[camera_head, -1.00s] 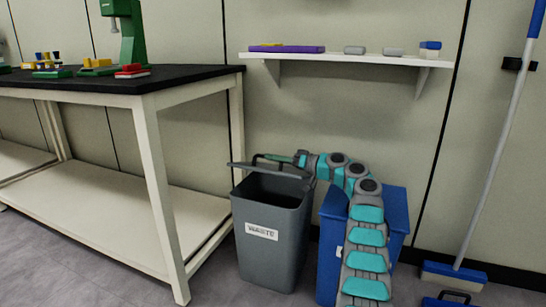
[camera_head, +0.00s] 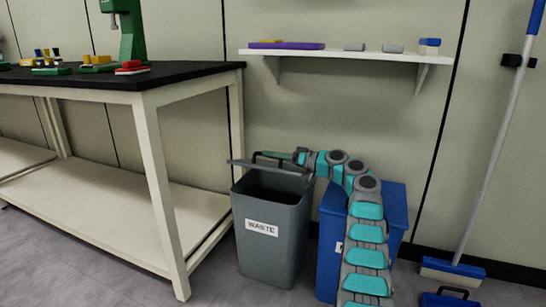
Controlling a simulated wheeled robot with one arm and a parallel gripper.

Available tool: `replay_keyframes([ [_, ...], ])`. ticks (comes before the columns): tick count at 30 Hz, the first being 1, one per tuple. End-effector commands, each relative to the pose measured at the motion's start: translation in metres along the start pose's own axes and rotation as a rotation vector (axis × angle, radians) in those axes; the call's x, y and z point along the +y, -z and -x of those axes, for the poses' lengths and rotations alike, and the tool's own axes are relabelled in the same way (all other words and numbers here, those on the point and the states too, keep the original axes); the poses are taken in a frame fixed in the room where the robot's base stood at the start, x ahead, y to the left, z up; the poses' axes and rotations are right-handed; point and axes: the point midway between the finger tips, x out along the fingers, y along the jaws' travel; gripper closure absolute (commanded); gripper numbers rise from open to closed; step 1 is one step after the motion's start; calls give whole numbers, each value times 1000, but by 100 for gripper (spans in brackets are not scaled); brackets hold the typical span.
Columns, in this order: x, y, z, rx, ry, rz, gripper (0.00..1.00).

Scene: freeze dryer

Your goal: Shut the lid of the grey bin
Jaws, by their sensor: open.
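The grey bin (camera_head: 272,250) stands on the floor right of the workbench, with a white "WASTE" label on its front. Its lid (camera_head: 245,164) is partly raised above the opening, tilted and seen nearly edge-on, so the dark inside still shows. My arm reaches in from the right, over the blue bin. My gripper (camera_head: 277,156) is small and dark, at the upper rear side of the lid, and is open. The lid hides part of it, and I cannot tell whether it touches the lid.
A blue bin (camera_head: 330,240) stands close to the right of the grey bin, under my arm. The workbench (camera_head: 155,190) is at left. A wall shelf (camera_head: 350,56) hangs above. A blue broom (camera_head: 452,270) and dustpan (camera_head: 448,299) are at right.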

Motion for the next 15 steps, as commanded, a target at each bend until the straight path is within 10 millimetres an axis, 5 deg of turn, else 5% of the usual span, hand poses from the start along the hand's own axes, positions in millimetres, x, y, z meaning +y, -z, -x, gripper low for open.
replay_keyframes([
  [8,1,0,15,2,-1,2,53],
  [15,1,0,53,1,-2,1,53],
])
